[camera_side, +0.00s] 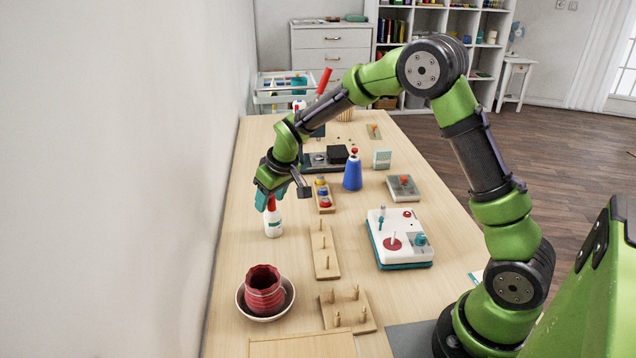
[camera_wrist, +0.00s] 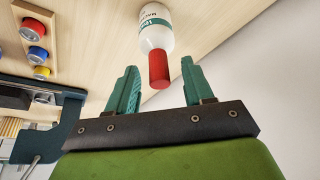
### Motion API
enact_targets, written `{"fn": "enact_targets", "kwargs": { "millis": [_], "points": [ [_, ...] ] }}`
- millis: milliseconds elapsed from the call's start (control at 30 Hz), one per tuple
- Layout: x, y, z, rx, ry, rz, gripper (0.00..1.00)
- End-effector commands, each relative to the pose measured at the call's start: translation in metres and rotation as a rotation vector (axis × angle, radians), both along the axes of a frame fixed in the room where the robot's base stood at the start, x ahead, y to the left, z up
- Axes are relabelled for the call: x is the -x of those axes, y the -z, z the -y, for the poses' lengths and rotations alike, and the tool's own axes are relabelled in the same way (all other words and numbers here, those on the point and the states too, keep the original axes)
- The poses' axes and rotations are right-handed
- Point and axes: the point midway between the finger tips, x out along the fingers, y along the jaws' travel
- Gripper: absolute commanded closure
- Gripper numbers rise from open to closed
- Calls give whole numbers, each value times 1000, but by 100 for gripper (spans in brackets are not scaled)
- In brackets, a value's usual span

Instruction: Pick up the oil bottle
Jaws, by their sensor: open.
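The oil bottle (camera_side: 273,223) is white with a red cap and a teal label. It stands upright on the table near the wall, left of the middle in the side view. In the wrist view the bottle (camera_wrist: 155,32) is at the top centre, its red cap pointing toward my gripper (camera_wrist: 165,85). The two teal fingers are open, with the cap between or just beyond their tips. In the side view my gripper (camera_side: 270,197) is right above the bottle, around the height of its cap. I cannot tell whether the fingers touch it.
A red ribbed pot (camera_side: 264,290) sits in a bowl (camera_side: 287,308) in front. The wall is close on the left.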

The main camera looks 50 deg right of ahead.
Motion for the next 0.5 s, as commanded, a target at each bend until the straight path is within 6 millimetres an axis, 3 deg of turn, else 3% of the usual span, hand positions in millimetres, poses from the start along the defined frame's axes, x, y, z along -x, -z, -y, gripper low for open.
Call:
{"fn": "enact_targets", "kwargs": {
  "millis": [233, 500],
  "points": [
    [-1, 1, 0, 0, 1, 1, 48],
    [-1, 1, 0, 0, 1, 0, 90]
  ]
}}
